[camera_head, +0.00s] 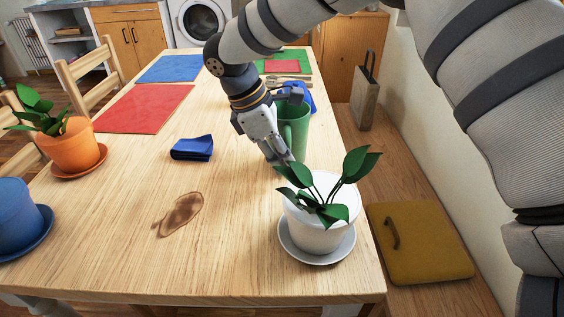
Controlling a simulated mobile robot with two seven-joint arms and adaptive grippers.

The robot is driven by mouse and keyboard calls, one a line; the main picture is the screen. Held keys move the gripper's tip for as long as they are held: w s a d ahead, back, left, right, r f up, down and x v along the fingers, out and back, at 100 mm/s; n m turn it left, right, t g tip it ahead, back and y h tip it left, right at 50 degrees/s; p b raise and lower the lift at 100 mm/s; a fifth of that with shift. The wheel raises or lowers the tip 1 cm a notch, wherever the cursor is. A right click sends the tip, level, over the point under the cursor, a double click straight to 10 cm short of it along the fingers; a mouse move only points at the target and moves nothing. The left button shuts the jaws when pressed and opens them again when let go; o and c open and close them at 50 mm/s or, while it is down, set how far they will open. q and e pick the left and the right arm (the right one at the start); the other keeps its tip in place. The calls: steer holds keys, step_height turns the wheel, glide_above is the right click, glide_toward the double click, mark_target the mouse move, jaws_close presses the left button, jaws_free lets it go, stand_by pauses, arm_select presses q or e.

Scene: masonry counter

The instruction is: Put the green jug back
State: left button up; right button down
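The green jug (302,132) stands upright near the right edge of the wooden table, behind the white plant pot. Its handle side faces left, toward my gripper. My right gripper (282,128) is at the jug's left side, with one finger low along its side and another part near its rim. The fingers overlap the jug and its handle in the picture, so I cannot tell whether they are closed on it. My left gripper is not in view.
A white pot with a plant (318,222) stands close in front of the jug. A folded blue cloth (192,148) and a brown stain (181,214) lie to the left. An orange pot (72,146) and a blue pot (17,217) stand at the left.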

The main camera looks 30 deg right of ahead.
steer(key=shift+f, duration=0.7)
steer(key=shift+f, duration=0.15)
steer(key=c, duration=1.6)
jaws_free()
steer(key=shift+f, duration=0.1)
steer(key=shift+c, duration=0.2)
steer(key=v, duration=1.2)
steer(key=shift+r+b, duration=0.2)
steer(key=shift+b, duration=0.1)
